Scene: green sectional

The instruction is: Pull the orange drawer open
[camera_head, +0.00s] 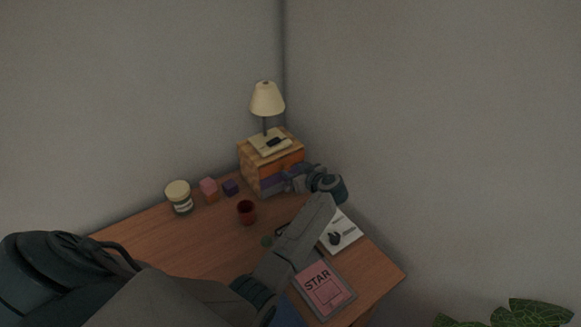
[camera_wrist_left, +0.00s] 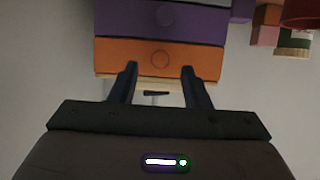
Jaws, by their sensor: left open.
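The small wooden cabinet (camera_head: 252,163) stands at the back of the desk with its front facing right and forward. Its orange drawer (camera_head: 281,171) is the top one and looks flush with the front; it also shows in the left wrist view (camera_wrist_left: 205,59), where the picture is upside down. Its round orange knob (camera_wrist_left: 160,59) shows between my fingertips. My left gripper (camera_head: 290,181) is in front of the cabinet, open and empty, and its two fingers (camera_wrist_left: 159,72) point at the orange drawer. I cannot tell whether they touch it. My right gripper is not in view.
The purple drawer (camera_wrist_left: 158,20) is below the orange one. A lamp (camera_head: 267,100) stands on the cabinet. Cubes (camera_head: 209,190), a jar (camera_head: 179,197) and a red cup (camera_head: 247,212) stand to its left. A STAR book (camera_head: 325,289) lies near the front.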

